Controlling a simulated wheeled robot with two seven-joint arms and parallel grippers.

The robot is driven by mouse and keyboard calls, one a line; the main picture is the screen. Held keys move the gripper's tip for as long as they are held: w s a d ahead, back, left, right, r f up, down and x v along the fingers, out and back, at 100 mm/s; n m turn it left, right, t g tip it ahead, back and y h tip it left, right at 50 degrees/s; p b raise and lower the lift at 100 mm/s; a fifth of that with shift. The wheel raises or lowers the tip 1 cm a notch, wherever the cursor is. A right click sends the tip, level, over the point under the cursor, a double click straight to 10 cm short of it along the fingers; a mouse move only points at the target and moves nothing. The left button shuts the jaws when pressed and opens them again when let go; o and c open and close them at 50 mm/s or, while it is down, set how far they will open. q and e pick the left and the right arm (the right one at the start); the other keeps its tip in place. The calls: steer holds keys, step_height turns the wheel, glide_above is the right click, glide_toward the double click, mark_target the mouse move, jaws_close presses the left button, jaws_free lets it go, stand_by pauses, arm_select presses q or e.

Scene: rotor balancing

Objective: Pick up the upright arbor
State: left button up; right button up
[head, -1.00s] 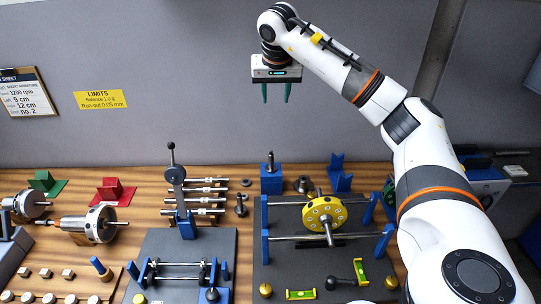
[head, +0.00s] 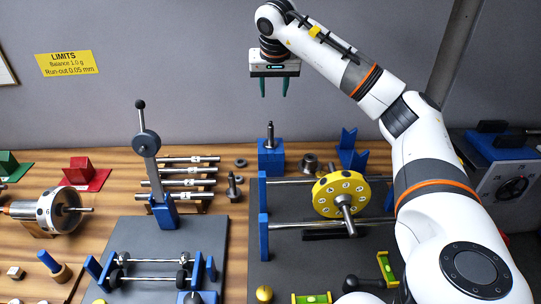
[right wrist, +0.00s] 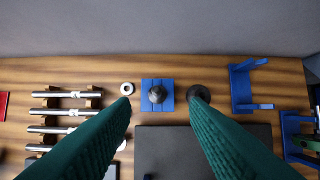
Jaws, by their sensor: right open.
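The upright arbor (head: 270,134) is a dark, slim spindle standing upright in a blue block (head: 271,161) at the back of the bench. In the right wrist view the arbor (right wrist: 157,93) shows from above, its blue block (right wrist: 149,85) around it. My right gripper (head: 274,91) is open and empty, pointing down, high above the block. In the right wrist view its two green fingers (right wrist: 160,104) lie left and right of the arbor, well apart from it. My left gripper is not in view.
A yellow numbered rotor (head: 328,190) sits on rails right of the block. Several steel shafts (head: 190,171) lie on a rack to the left, near a tall lever (head: 147,143). A dark round collar (head: 309,163) and blue V-blocks (head: 350,148) stand close on the right.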

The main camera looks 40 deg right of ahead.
steer(key=b, duration=0.3)
glide_toward(271, 126)
steer(key=x, duration=0.7)
steer(key=shift+s+d+p, duration=0.1)
steer(key=shift+d+p, duration=0.1)
steer(key=shift+p, duration=0.2)
steer(key=shift+w+p+x, duration=0.15)
steer(key=shift+p+x, duration=0.05)
steer(key=shift+x, duration=1.1)
steer(key=shift+w+p+x, duration=0.1)
steer(key=shift+p+x, duration=0.1)
steer(key=shift+x, duration=1.15)
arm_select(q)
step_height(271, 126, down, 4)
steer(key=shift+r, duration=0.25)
arm_select(e)
steer(key=shift+r, duration=0.15)
jaws_close()
